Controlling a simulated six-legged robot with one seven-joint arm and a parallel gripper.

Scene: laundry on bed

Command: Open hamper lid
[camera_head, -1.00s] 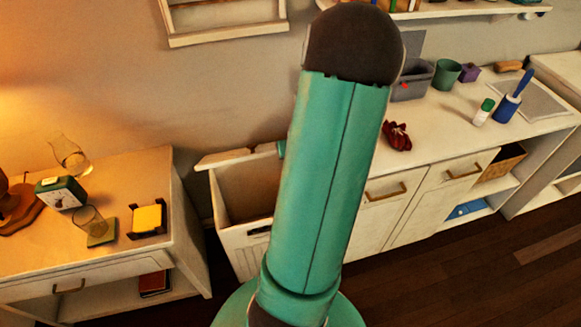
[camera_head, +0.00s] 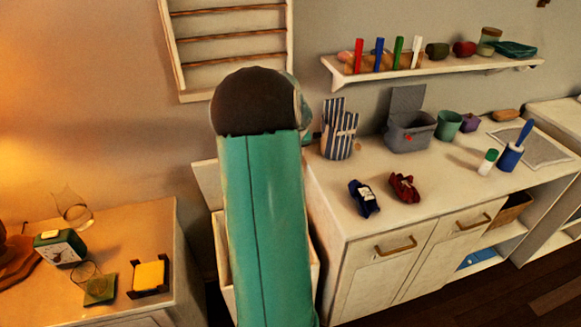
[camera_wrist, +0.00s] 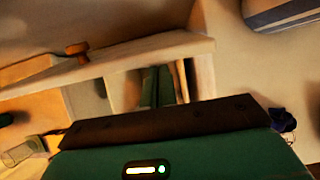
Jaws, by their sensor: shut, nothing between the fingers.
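The white hamper (camera_head: 314,268) stands between the nightstand and the counter cabinet, largely hidden behind my green arm in the head view. Its lid (camera_head: 207,184) shows as a pale panel raised at the back left, near the wall. The hamper's mouth is mostly covered by my arm, so how far the lid stands open is hard to tell. My gripper is hidden in the head view. In the wrist view, the narrow green fingers of my gripper (camera_wrist: 157,86) are together and empty, in front of a pale blurred structure. I cannot tell whether they touch it.
The nightstand (camera_head: 130,225) at left holds a clock (camera_head: 60,247), a glass and yellow notes (camera_head: 149,275). The counter (camera_head: 345,215) at right holds a striped holder (camera_head: 340,138), a grey bin (camera_head: 409,132) and dark cloths. A shelf (camera_head: 430,75) hangs above.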

